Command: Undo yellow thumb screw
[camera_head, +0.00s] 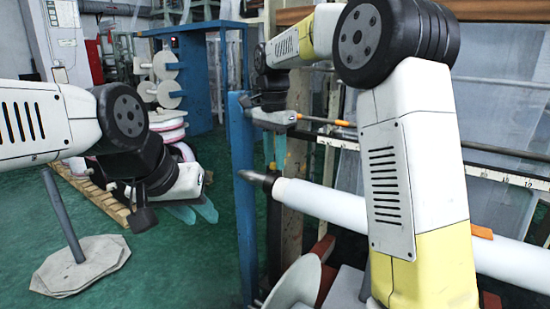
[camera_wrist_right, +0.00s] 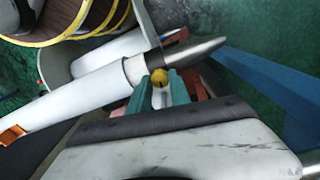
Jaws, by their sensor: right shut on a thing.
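The yellow thumb screw (camera_wrist_right: 159,77) shows in the right wrist view, just below the white film roll (camera_wrist_right: 85,95) near its metal shaft end. My right gripper (camera_wrist_right: 163,88) has its two teal fingers on either side of the screw and is shut on it. In the head view my right gripper (camera_head: 275,150) hangs beside the blue post, above the metal shaft tip; the screw cannot be made out there. My left gripper (camera_head: 195,210) is at the left, empty over the green floor, its two teal fingertips apart.
A blue post (camera_head: 243,200) stands close to the right gripper. A grey pole on a flat base (camera_head: 85,265) stands at the lower left. A wooden pallet (camera_head: 100,200) and stacked reels are behind.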

